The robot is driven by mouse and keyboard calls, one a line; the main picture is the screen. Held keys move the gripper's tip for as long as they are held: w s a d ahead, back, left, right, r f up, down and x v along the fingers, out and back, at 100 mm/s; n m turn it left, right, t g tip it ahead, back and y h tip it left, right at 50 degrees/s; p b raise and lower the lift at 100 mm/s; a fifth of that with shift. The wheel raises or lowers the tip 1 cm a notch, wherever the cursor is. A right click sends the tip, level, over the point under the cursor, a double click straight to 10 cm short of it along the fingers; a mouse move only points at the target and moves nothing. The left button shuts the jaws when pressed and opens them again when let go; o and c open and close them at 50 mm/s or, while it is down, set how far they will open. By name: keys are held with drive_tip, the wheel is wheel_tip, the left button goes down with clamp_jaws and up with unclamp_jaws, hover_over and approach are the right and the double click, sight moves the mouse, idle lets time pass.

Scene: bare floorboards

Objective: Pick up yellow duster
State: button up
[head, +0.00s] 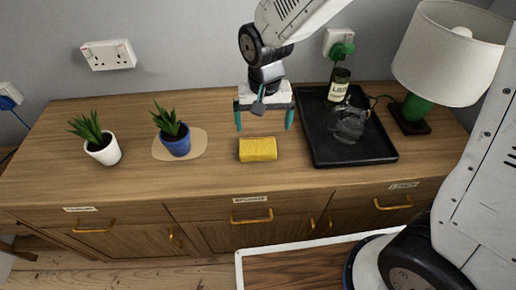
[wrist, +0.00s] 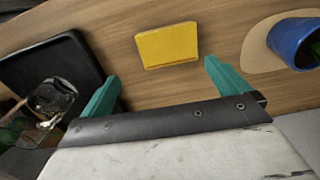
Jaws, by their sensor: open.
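The yellow duster (head: 258,149) is a small block lying flat on the wooden sideboard, between the blue pot and the black tray. My gripper (head: 264,124) is above the sideboard, just behind and over the duster, with its two teal fingers apart and pointing down. Nothing is between the fingers. In the wrist view the duster (wrist: 167,45) lies ahead of the open gripper (wrist: 163,80), roughly centred between the fingertips and apart from them.
A black tray (head: 323,151) with a bottle (head: 339,88) and a glass jug (head: 349,123) stands right of the duster. A blue potted plant (head: 175,142) on a tan mat (head: 199,146) and a white potted plant (head: 103,151) stand left. A lamp (head: 447,55) is far right.

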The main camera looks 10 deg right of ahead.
sight(258, 146)
drive_tip(key=f, duration=0.3)
drive_tip(key=a+f, duration=0.1)
drive_tip(key=f, duration=0.5)
drive_tip(key=shift+w+a+f, duration=0.1)
drive_tip(key=shift+a+f, duration=0.1)
drive_tip(key=shift+f, duration=0.1)
drive_tip(key=c, duration=0.6)
